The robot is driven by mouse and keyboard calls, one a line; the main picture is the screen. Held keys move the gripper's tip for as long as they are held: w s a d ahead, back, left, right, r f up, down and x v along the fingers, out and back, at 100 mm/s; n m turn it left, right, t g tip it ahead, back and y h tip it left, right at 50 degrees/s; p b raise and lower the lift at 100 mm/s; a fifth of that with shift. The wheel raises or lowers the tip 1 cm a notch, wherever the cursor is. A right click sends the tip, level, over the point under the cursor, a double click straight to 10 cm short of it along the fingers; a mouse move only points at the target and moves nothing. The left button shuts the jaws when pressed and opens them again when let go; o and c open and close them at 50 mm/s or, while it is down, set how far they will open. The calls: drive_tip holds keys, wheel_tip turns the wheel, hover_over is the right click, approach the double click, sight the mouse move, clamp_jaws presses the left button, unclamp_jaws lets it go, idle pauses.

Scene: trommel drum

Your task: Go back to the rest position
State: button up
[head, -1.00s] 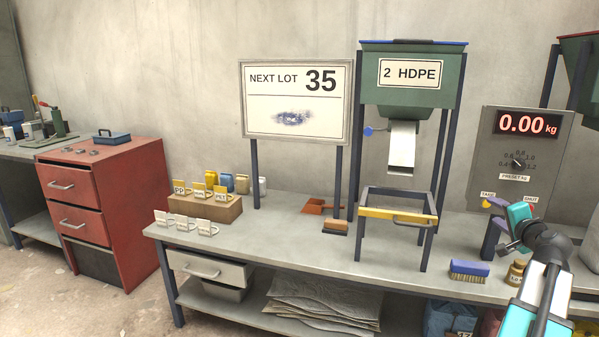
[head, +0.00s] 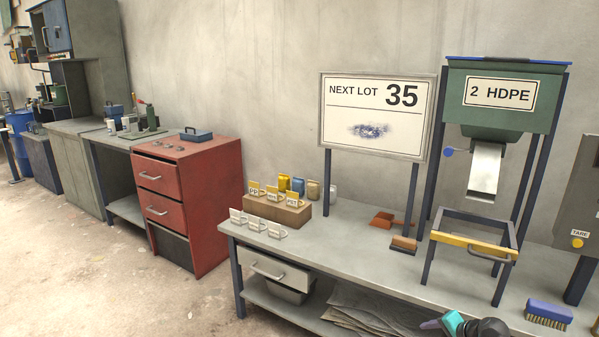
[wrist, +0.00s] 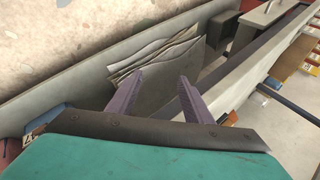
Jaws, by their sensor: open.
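My gripper (wrist: 160,78) is open and empty, with its two purple fingers apart in the wrist view. In the head view my gripper (head: 431,324) shows only partly at the bottom edge, in front of the workbench (head: 350,240). In the wrist view the fingers lie over the bench's lower shelf, where a stack of flat sheets (wrist: 150,55) lies beyond the fingertips. The rest of my arm is mostly outside the head view.
The hopper marked 2 HDPE (head: 505,95) and its yellow-fronted frame (head: 470,243) stand on the bench. A brush (head: 549,313) lies near the front edge. A red drawer cabinet (head: 190,195) stands at left. The floor (head: 100,260) in front is clear.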

drive_tip(key=s+a+f+n+g+p, duration=0.2)
drive_tip(key=s+a+f, duration=0.25)
drive_tip(key=a, duration=0.25)
drive_tip(key=s+a+f+n+g+y+p, duration=0.1)
drive_tip(key=s+a+f+n+g, duration=0.15)
drive_tip(key=a+f, duration=0.4)
drive_tip(key=s+a+f+n+g+p, duration=0.1)
drive_tip(key=s+a+f+g+p, duration=0.15)
drive_tip(key=s+a, duration=0.45)
drive_tip(key=s+a+f+n+g+h+p, duration=0.1)
drive_tip(key=s+a+f+n+g, duration=0.1)
drive_tip(key=s, duration=0.4)
drive_tip(key=s+a+f+n+g+h+p, duration=0.1)
drive_tip(key=s+a+f+n+g+p, duration=0.1)
drive_tip(key=s+a, duration=0.3)
drive_tip(key=s+a+f+n+g+h+p, duration=0.1)
drive_tip(key=s+a+n+g+p, duration=0.1)
drive_tip(key=s, duration=0.7)
drive_tip(key=shift+s+a+f, duration=0.15)
drive_tip(key=shift+a+f, duration=0.25)
drive_tip(key=shift+a, duration=0.45)
drive_tip(key=shift+n, duration=0.25)
drive_tip(key=shift+c, duration=0.3)
drive_tip(key=c, duration=0.3)
drive_tip(key=shift+d, duration=0.1)
